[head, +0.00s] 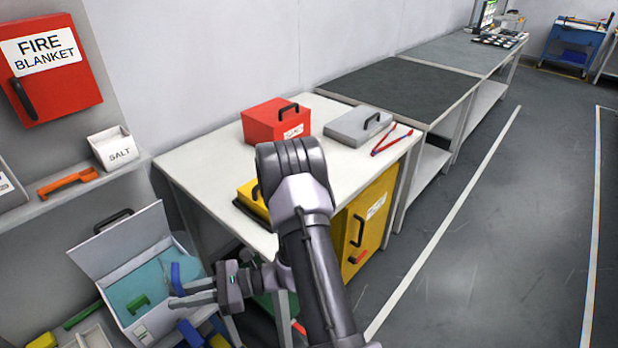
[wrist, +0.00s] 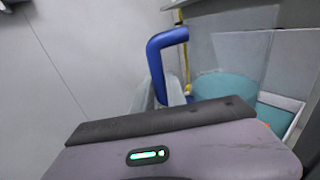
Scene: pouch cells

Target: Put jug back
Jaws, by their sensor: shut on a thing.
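My gripper (head: 174,294) is low at the left in the head view, shut on a blue handle (head: 177,274). The wrist view shows this angled blue handle (wrist: 158,60) standing up between my fingers. I take it for the jug's handle; the jug's body is not clear in either view. Just behind the handle is an open grey box (head: 103,281) with a teal inside, which also shows in the wrist view (wrist: 225,88). A green handle (head: 137,303) is inside the box. I cannot tell whether the jug touches the box.
A white table (head: 340,162) carries a red box (head: 270,124), a grey case (head: 350,125), red tongs (head: 391,139) and a yellow box (head: 249,203). A shelf (head: 70,195) holds a salt tub (head: 113,148) and an orange scoop (head: 67,182). The floor (head: 490,230) at the right is clear.

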